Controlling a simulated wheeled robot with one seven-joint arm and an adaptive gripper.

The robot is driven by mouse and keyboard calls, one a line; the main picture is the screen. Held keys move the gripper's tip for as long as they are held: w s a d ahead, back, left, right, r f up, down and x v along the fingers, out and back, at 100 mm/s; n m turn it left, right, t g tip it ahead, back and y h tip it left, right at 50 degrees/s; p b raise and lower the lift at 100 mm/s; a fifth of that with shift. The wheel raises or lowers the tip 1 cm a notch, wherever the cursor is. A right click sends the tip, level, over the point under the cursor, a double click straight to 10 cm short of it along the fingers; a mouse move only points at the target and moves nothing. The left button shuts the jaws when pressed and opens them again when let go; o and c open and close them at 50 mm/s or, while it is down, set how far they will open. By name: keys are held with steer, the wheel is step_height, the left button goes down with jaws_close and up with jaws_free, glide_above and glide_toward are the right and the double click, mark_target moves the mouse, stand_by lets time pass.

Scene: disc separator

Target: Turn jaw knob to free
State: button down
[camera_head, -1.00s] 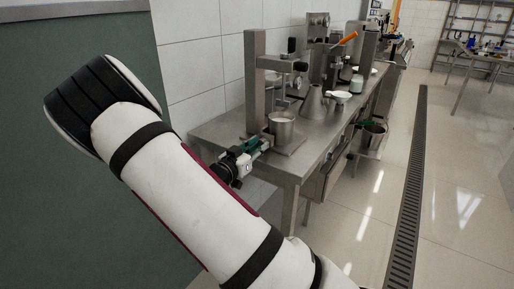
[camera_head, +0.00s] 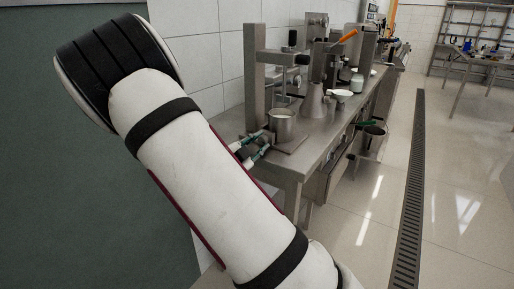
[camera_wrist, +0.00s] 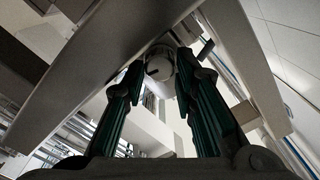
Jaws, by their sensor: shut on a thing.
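In the wrist view, a round grey-white jaw knob (camera_wrist: 159,66) with a dark mark on its face sits between the tips of my two green-and-black fingers. My gripper (camera_wrist: 161,60) is shut on it, one finger on each side. In the head view, my gripper (camera_head: 262,143) shows only in part at the front left corner of the steel bench, low beside a metal pot (camera_head: 282,125). My forearm hides the rest of it. The knob cannot be made out in the head view.
A steel column (camera_head: 254,85) rises behind the pot on the bench (camera_head: 305,163). A conical flask (camera_head: 312,101), a white dish (camera_head: 343,93) and an orange handle (camera_head: 349,36) are farther along.

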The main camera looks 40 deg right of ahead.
steer(key=shift+m, duration=0.5)
steer(key=c, duration=1.3)
jaws_free()
steer(key=shift+s, duration=0.1)
